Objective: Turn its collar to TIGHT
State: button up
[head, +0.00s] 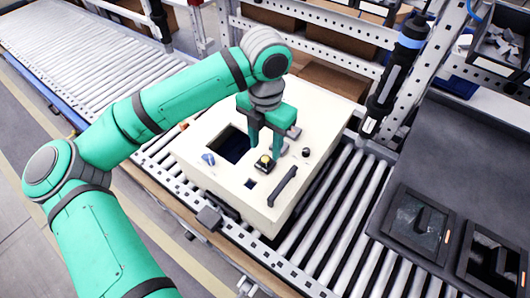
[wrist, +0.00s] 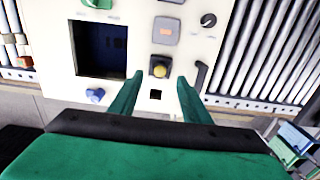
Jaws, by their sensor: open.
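A black cylindrical tool (head: 392,82) with a blue ring (head: 411,42) stands tilted at the right of the cream box in the head view. I cannot read any TIGHT marking, and cannot tell whether the ring is the collar. My gripper (head: 265,155) is open and empty, pointing down over the box, well left of the tool. In the wrist view its fingers (wrist: 158,88) stand apart on either side of a yellow button (wrist: 160,71) on the box. I cannot tell any contact. The tool is not identifiable in the wrist view.
The cream box (head: 225,185) sits on the roller conveyor (head: 330,215). Its top carries a dark square opening (wrist: 100,50), a blue knob (wrist: 95,95), a black knob (wrist: 208,20) and a black handle (wrist: 201,75). A perforated metal frame (head: 335,55) stands behind. A dark bench (head: 460,140) is at right.

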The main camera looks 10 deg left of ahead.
aim_at(265, 158)
jog(key=shift+f, duration=2.35)
jog(key=c, duration=1.1)
